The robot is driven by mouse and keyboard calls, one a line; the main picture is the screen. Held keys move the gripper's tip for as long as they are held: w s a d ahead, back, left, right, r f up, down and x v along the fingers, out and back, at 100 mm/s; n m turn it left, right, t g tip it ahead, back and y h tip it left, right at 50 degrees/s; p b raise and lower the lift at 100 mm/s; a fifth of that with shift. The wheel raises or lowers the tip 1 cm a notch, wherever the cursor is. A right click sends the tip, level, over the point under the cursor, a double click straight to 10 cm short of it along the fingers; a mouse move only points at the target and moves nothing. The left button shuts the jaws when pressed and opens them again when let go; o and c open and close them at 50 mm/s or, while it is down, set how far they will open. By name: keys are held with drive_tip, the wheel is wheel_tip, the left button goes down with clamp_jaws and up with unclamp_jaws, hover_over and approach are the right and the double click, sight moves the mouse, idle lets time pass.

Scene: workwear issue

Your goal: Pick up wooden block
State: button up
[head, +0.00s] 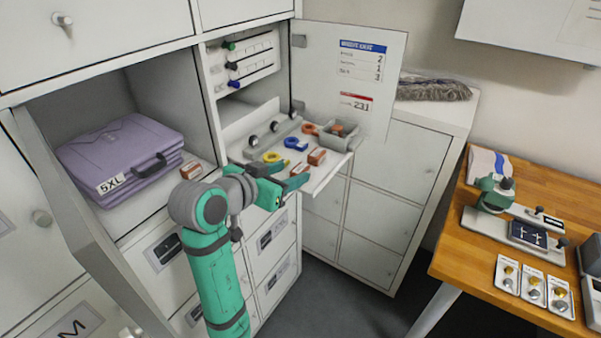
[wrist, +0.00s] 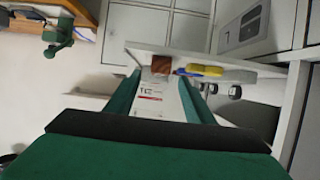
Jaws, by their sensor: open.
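Several small reddish-brown blocks, which look like wood, show in the head view. One block (head: 317,156) lies on the pulled-out shelf (head: 322,177), and another block (head: 299,169) lies just nearer, close to my gripper (head: 291,176). A further block (head: 191,170) sits in the left compartment. My gripper is open and empty at the shelf's front edge. In the wrist view, a brown block (wrist: 162,64) appears ahead, between the lines of my gripper's fingers (wrist: 158,84), apart from them. I cannot tell for sure which head-view block it is.
An open door (head: 350,75) rises behind. A wooden table (head: 520,240) stands right.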

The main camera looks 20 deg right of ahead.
sight(298, 170)
drive_tip(key=shift+x, duration=2.85)
drive_tip(key=shift+s+f, duration=0.1)
drive_tip(key=c, duration=1.1)
